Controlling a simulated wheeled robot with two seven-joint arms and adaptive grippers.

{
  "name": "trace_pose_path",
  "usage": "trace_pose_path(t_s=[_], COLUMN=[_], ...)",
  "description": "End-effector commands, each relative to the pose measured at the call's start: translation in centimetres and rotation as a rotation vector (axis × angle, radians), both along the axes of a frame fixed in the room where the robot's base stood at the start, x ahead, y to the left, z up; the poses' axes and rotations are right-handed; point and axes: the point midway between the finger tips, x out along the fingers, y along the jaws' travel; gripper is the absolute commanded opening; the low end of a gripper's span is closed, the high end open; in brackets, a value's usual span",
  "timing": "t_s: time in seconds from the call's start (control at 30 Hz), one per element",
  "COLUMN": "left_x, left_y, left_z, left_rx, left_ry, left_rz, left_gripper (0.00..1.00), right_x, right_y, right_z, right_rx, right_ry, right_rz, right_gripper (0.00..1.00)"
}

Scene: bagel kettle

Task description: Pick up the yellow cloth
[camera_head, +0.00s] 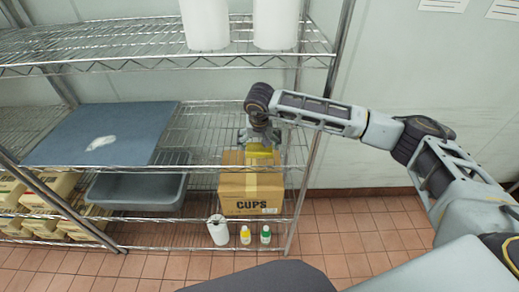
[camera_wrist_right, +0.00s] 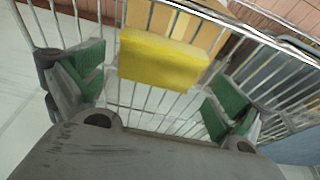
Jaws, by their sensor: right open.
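The yellow cloth (camera_head: 259,152) is a small yellow block-like piece on the right part of the middle wire shelf. It shows fully in the right wrist view (camera_wrist_right: 163,62), lying on the wires. My right gripper (camera_head: 258,141) is over the cloth and partly hides it in the head view. In the wrist view its green-padded fingers (camera_wrist_right: 150,92) are spread wide on either side, with the cloth ahead between them and no contact visible. My left gripper is not in view.
The wire shelf (camera_head: 205,125) also carries a blue-grey board (camera_head: 70,140) with a white crumpled item (camera_head: 101,142) on it. Below are a CUPS box (camera_head: 250,192), a grey tub (camera_head: 130,190), a white roll (camera_head: 218,232) and two small bottles. A shelf post (camera_head: 308,175) stands right of the cloth.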

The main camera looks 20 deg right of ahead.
Motion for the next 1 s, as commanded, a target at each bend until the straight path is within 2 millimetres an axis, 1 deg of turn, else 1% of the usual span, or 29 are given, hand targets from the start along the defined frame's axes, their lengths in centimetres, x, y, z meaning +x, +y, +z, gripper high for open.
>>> trace_pose_path(t_s=[0.03,0.1,0.2,0.3,0.8,0.87,1.0], left_x=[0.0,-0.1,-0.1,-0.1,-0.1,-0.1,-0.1], left_y=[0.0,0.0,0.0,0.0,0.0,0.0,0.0], left_z=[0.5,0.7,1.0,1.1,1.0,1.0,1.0], left_rx=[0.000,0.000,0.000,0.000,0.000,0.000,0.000], left_ry=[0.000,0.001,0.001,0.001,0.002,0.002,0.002], left_rz=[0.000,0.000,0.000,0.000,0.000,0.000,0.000], left_gripper=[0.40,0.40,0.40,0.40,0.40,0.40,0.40], right_x=[0.1,0.3,0.5,0.7,0.8,0.8,0.8], right_y=[-0.1,-0.2,-0.3,-0.3,-0.3,-0.3,-0.3], right_z=[-0.2,-0.9,-1.9,-2.5,-2.7,-2.7,-2.7], right_rx=[0.000,0.000,-0.001,-0.001,-0.001,-0.001,-0.001], right_ry=[0.002,0.001,0.002,0.000,-0.001,-0.001,-0.001], right_rz=[-0.001,-0.001,-0.002,-0.001,0.000,0.000,0.000], right_gripper=[1.00,1.00,1.00,1.00,1.00,0.94,0.76])
